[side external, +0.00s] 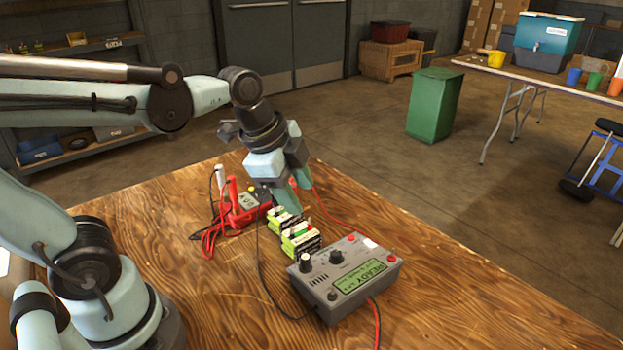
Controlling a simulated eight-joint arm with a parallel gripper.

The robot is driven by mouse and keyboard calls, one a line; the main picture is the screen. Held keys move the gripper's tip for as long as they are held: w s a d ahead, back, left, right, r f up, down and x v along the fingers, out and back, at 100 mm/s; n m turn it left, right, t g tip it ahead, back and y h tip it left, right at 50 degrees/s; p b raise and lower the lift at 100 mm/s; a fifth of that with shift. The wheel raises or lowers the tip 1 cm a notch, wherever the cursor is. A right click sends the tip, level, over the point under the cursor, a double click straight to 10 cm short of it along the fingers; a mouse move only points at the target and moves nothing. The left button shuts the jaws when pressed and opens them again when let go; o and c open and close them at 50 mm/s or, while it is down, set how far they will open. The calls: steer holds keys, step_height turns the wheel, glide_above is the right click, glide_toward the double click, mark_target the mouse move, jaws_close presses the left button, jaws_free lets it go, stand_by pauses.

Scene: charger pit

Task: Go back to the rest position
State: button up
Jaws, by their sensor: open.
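My gripper (292,185) points down over the wooden table, just behind the battery packs. Its two fingers are open, with nothing seen between them. The green and black battery packs (299,238) stand in a short row in front of the fingers. Whether a fingertip touches the rear pack cannot be told from this view. A grey charger box (347,277) with a green lit display reading "READY", knobs and red buttons stands in front of the packs. A red lead and a black lead run near them.
A red meter (247,203) with tangled red leads lies left of my gripper on the wooden table (440,290). The table's right side is clear. On the floor behind stands a green bin (434,104). A folding table (540,82) with cups and a cooler is at the back right.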

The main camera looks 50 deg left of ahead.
steer(key=n+t, duration=0.1)
steer(key=n, duration=0.3)
steer(key=s+a+f+n+t, duration=0.1)
steer(key=n, duration=0.3)
steer(key=s+a+n, duration=0.1)
steer(key=n, duration=0.3)
steer(key=shift+f+t+y, duration=0.4)
steer(key=shift+c, duration=0.3)
